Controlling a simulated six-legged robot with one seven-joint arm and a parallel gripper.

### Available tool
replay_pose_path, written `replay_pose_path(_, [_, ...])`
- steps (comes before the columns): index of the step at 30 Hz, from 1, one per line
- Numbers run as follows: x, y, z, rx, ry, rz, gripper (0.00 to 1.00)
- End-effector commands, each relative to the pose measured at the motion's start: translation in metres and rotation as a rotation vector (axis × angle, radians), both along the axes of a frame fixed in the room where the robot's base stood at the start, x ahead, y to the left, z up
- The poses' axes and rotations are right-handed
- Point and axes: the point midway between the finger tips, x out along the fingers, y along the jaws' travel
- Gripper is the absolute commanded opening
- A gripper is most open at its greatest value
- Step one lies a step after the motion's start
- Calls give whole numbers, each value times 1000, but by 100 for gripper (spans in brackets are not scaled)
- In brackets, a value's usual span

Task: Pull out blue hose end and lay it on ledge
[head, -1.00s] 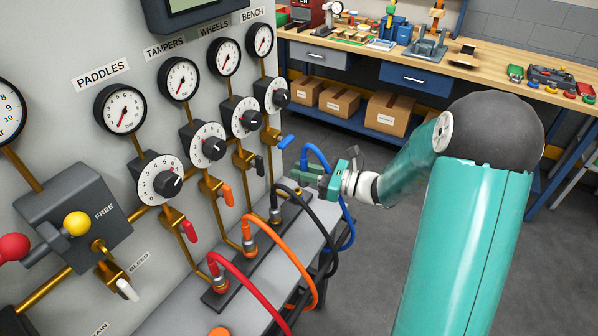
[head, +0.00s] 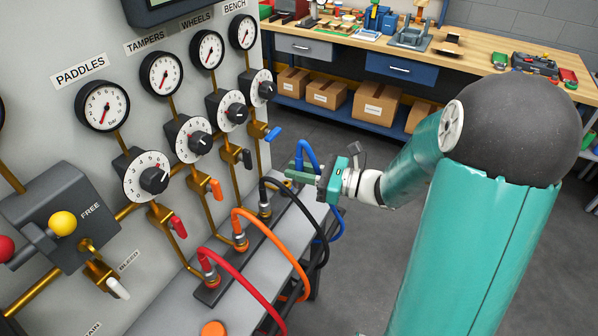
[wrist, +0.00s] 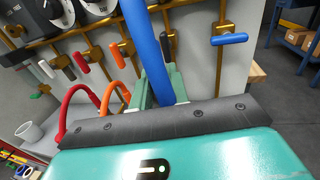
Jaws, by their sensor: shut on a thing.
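The blue hose (head: 308,154) arches up and over my gripper (head: 303,177) at the far end of the ledge in the head view. My gripper is shut on the blue hose. In the wrist view the hose (wrist: 148,45) runs up between the two green fingers (wrist: 160,88). The hose's end is hidden by the gripper, so I cannot tell whether it touches a socket. The grey ledge (head: 172,312) runs along the foot of the panel and carries a dark socket strip (head: 222,278).
Black (head: 289,186), orange (head: 270,222) and red (head: 237,272) hoses loop from the strip, close to my gripper. Coloured valve handles and gauges line the panel, with a blue handle (head: 272,134) near the gripper. A workbench (head: 440,65) stands behind. Grey floor is clear between.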

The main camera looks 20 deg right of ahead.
Motion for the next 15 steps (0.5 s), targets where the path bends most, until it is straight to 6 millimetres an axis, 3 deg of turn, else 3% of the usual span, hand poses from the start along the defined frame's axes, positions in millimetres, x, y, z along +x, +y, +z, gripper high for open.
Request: replay_pose_path(15, [0, 0, 24, -1, -2, 0, 0])
